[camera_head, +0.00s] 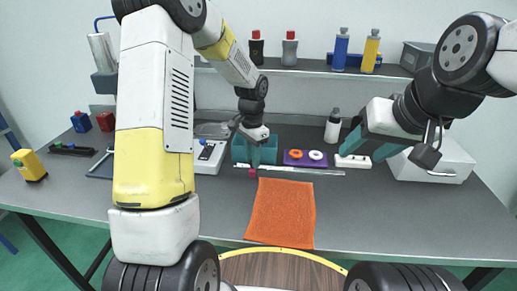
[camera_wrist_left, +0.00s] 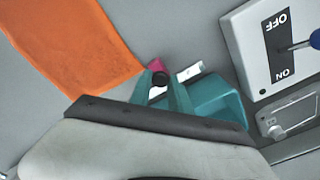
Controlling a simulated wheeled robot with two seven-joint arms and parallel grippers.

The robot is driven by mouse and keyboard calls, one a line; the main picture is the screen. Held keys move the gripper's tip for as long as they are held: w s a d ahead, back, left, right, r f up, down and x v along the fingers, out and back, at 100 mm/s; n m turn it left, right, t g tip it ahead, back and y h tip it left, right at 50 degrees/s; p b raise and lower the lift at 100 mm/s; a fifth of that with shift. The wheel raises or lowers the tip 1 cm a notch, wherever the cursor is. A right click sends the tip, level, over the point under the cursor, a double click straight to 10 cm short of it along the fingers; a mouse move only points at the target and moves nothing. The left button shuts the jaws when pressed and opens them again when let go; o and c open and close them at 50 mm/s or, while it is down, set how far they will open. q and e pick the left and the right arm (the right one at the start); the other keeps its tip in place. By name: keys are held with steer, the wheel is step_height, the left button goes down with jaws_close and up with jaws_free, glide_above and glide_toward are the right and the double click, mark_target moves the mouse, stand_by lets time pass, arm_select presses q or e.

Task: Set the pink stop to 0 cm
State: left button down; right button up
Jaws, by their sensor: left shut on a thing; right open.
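The pink stop (camera_head: 252,173) sits at the left part of a thin pale ruler rail (camera_head: 305,171) behind the orange cloth. My left gripper (camera_head: 254,164) reaches down over it, with its teal fingers shut on the stop. In the left wrist view the pink stop (camera_wrist_left: 157,65) shows just beyond the fingertips (camera_wrist_left: 160,80), and a short whitish end of the rail (camera_wrist_left: 189,71) shows beside them. The rail's scale marks are too small to read. My right gripper (camera_head: 425,155) is open and empty above the right part of the table.
An orange cloth (camera_head: 281,212) lies in front of the rail. A switch box (camera_head: 208,155) is to the left. A purple tray (camera_head: 294,158) with rings and a white box (camera_head: 435,168) are to the right.

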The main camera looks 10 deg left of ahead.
arm_select(q)
steer(key=a, duration=0.5)
steer(key=shift+a, duration=0.4)
steer(key=c, duration=1.2)
jaws_free()
steer(key=shift+a, duration=0.1)
steer(key=shift+r, duration=0.3)
step_height(320, 180, up, 7)
steer(key=shift+r, duration=0.15)
